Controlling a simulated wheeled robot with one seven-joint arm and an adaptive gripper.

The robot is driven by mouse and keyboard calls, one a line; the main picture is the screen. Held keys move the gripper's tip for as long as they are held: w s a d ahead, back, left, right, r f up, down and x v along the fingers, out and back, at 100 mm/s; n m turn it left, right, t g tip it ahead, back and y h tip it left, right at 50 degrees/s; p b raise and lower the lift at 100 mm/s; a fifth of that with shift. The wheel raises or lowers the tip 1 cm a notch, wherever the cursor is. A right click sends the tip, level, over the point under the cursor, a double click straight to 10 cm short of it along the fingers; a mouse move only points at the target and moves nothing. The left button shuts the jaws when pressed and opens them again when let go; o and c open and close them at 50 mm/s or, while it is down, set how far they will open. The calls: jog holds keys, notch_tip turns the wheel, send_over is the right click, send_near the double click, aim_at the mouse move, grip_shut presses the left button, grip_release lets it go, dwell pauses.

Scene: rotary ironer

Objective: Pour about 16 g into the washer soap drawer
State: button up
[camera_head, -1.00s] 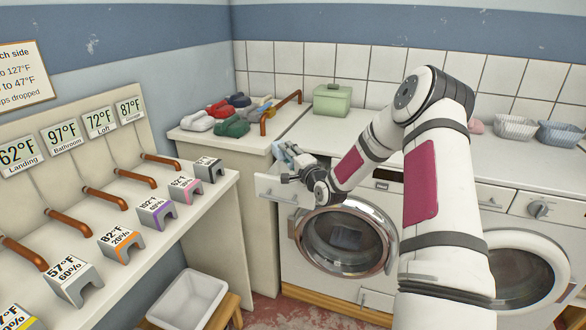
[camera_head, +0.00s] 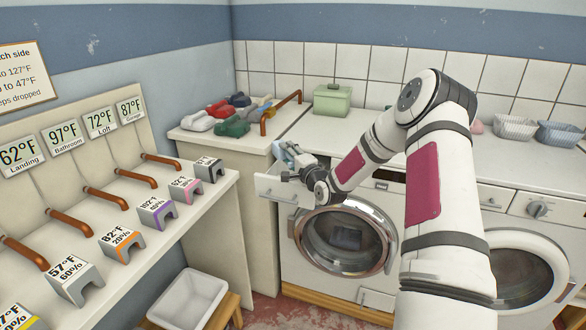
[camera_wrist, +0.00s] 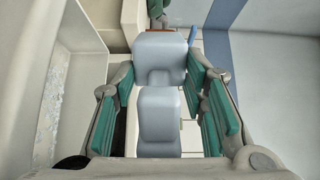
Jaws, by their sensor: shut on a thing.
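The front left washer (camera_head: 345,250) has its soap drawer (camera_head: 281,189) pulled out at the upper left. My gripper (camera_head: 294,173) is just above the drawer and hides much of its inside. It is shut on a pale blue-grey container (camera_head: 285,152), which looks tilted in the head view. In the wrist view the container (camera_wrist: 160,70) sits between the teal finger pads of my gripper (camera_wrist: 162,85). A pale trough with whitish speckles (camera_wrist: 60,110) lies at the left of the wrist view; I cannot tell whether it is the drawer. No falling stream is visible.
A green lidded box (camera_head: 332,100) stands on the counter behind. Coloured piles of cloth (camera_head: 225,115) and a copper rail (camera_head: 282,113) are to the left. A second washer (camera_head: 525,270) stands at the right. A white tub (camera_head: 188,298) sits on a low stool.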

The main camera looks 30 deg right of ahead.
jog(key=shift+s+d+r+m+p, duration=0.1)
jog(key=shift+d+m+p, duration=0.15)
jog(key=shift+m, duration=0.6)
jog(key=shift+d+m+p, duration=0.15)
jog(key=shift+m+p, duration=0.15)
jog(key=shift+m, duration=0.55)
dwell(2.0)
jog(key=shift+d+r+m+p, duration=0.2)
jog(key=shift+r+m+p, duration=0.35)
jog(key=shift+r+m, duration=0.25)
dwell(1.2)
jog(key=shift+d+f+m, duration=0.1)
jog(key=shift+d+m, duration=0.1)
jog(key=shift+m, duration=0.8)
dwell(1.3)
